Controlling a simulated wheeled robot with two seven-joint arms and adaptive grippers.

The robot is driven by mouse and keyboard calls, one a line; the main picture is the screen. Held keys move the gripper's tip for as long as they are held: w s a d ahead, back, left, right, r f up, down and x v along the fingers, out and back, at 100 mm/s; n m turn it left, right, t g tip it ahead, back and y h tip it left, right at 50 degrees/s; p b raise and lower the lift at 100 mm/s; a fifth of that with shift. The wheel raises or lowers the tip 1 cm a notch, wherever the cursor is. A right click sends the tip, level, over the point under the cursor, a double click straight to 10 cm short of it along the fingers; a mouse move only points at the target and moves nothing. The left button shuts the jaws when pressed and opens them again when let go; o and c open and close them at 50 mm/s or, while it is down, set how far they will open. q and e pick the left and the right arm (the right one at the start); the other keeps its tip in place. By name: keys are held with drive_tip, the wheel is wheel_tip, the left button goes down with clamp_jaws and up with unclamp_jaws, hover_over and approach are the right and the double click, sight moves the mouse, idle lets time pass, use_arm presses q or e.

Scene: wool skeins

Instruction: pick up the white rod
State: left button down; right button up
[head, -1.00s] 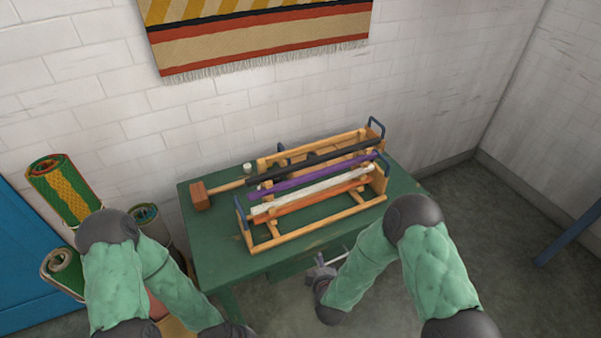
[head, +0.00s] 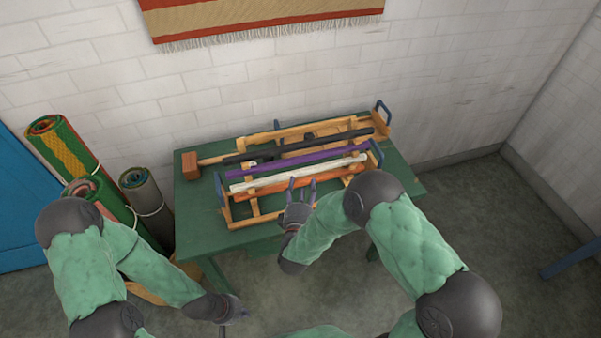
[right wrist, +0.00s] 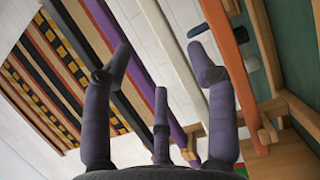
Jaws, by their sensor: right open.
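The white rod (head: 298,174) lies across the wooden rack (head: 262,218) on the green table, between a purple rod (head: 300,161) and an orange rod (head: 300,183). My right gripper (head: 300,182) is open and empty at the rack's front, by the orange and white rods. In the right wrist view its fingers (right wrist: 163,65) are spread, with the white rod (right wrist: 178,60) running between them beyond the tips. No contact shows. My left gripper (head: 238,307) hangs low in front of the table, away from the rack; its fingers are too small to read.
A black rod (head: 318,148) lies behind the purple one. Rolled rugs (head: 65,148) stand left of the table. The front left of the green table (head: 200,218) is bare.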

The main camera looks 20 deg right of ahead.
sight(301, 174)
drive_tip(key=shift+w+d, duration=0.3)
drive_tip(key=shift+w, duration=0.35)
drive_tip(key=w, duration=0.1)
drive_tip(key=w+b, duration=0.2)
drive_tip(key=w, duration=0.1)
drive_tip(key=shift+d+f, duration=0.3)
drive_tip(key=shift+w+d+r+b, duration=0.1)
drive_tip(key=shift+w+d+b, duration=0.2)
drive_tip(key=shift+w, duration=0.3)
drive_tip(key=shift+a, duration=0.1)
clamp_jaws()
